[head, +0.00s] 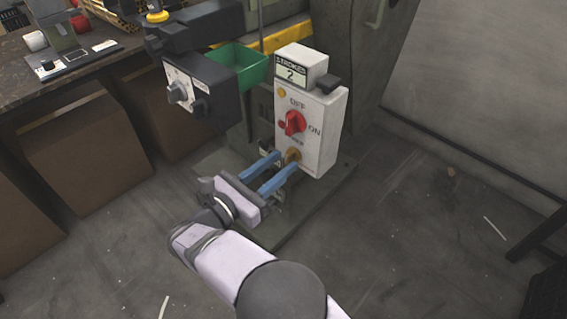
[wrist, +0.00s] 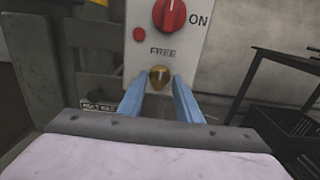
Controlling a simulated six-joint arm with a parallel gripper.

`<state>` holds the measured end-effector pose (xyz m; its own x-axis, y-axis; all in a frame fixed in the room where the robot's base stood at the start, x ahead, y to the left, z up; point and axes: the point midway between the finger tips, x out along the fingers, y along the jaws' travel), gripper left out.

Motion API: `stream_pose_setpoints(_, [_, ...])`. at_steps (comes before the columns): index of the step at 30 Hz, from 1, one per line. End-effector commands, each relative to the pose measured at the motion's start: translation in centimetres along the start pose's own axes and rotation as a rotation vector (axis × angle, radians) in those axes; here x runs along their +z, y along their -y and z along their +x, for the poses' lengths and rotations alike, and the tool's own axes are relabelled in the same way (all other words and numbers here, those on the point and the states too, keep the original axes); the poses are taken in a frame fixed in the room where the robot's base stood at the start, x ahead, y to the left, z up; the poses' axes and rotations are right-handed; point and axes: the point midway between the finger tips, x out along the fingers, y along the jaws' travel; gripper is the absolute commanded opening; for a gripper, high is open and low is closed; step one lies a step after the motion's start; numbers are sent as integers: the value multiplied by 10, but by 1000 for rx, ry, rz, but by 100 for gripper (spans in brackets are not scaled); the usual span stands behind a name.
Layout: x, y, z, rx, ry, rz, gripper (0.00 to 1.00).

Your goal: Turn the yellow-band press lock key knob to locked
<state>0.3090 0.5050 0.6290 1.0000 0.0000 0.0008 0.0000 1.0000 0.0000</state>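The white control box (head: 322,125) on the press with the yellow band (head: 288,37) carries a brass lock key knob (head: 293,155) low on its front. In the wrist view the brass knob (wrist: 160,77) sits under the word FREE, in line with the gap between my fingertips. My gripper (head: 286,160) has two blue fingers spread apart, their tips close to the box front on either side of the knob. Whether they touch it I cannot tell. The knob's lower part is hard to see, and any LOCKED label is not visible.
Above the knob are a red rotary switch (head: 294,123) marked OFF and ON, a small red button (wrist: 139,34) and a counter (head: 291,71) reading 2. A green bin (head: 238,66) and a dark box with a grey knob (head: 180,92) stand left. Open floor lies right.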

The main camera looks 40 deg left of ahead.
Motion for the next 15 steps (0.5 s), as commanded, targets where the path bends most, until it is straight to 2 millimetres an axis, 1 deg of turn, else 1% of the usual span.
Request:
stream_pose_setpoints(1, [-1,0,6,-2,0,1,31])
stream_pose_setpoints(6, [0,0,16,-1,-1,0,31])
stream_pose_setpoints(15, [0,0,19,0,-1,0,31])
